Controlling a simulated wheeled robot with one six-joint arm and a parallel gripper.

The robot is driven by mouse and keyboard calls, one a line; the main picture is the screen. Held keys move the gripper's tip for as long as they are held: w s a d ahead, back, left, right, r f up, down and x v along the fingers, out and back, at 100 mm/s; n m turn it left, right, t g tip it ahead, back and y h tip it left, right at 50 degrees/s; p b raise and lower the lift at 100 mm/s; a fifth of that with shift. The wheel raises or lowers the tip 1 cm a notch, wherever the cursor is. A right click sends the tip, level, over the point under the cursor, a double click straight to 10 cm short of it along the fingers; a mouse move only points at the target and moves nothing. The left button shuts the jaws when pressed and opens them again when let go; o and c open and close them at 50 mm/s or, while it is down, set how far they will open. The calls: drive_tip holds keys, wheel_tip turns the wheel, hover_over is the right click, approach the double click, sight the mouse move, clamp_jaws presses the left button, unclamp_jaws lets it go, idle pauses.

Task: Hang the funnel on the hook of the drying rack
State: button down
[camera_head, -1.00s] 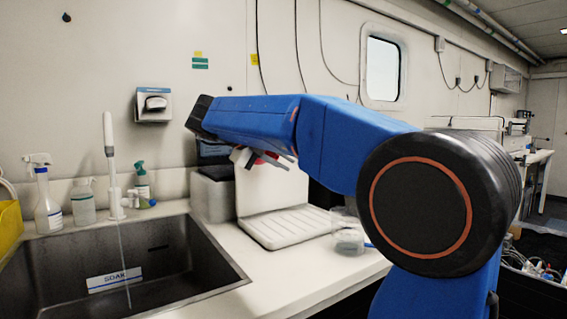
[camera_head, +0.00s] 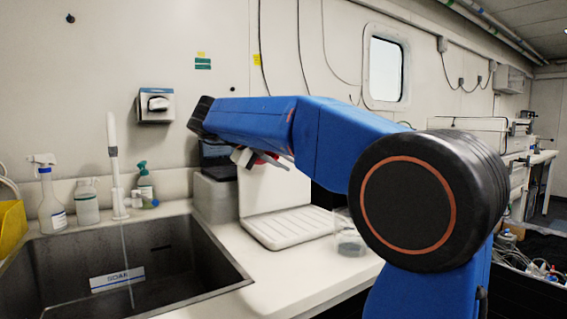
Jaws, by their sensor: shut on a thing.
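My gripper (camera_head: 262,158) shows only in part below the arm's far end, in front of the panel in the picture. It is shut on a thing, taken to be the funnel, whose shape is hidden. I cannot tell how far the gripper is from the panel.
A sink (camera_head: 120,262) with a faucet (camera_head: 115,165) fills the left. Spray bottles (camera_head: 50,205) stand behind it. A grey box (camera_head: 215,195) stands left of the rack, a clear container (camera_head: 350,236) right of it. The counter front (camera_head: 265,275) is bare.

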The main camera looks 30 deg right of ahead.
drive_tip(key=shift+w+f, duration=0.3)
drive_tip(key=shift+w, duration=0.45)
drive_tip(key=shift+w+f, duration=0.3)
drive_tip(key=shift+w, duration=0.45)
idle(1.4)
idle(0.4)
drive_tip(key=c, duration=1.7)
unclamp_jaws()
drive_tip(key=shift+o, duration=0.7)
drive_tip(key=o, duration=0.4)
drive_tip(key=shift+o, duration=0.2)
drive_tip(key=shift+s, duration=0.1)
drive_tip(key=s+f, duration=0.1)
drive_tip(key=s, duration=0.5)
drive_tip(key=shift+s, duration=0.4)
drive_tip(key=shift+d, duration=0.1)
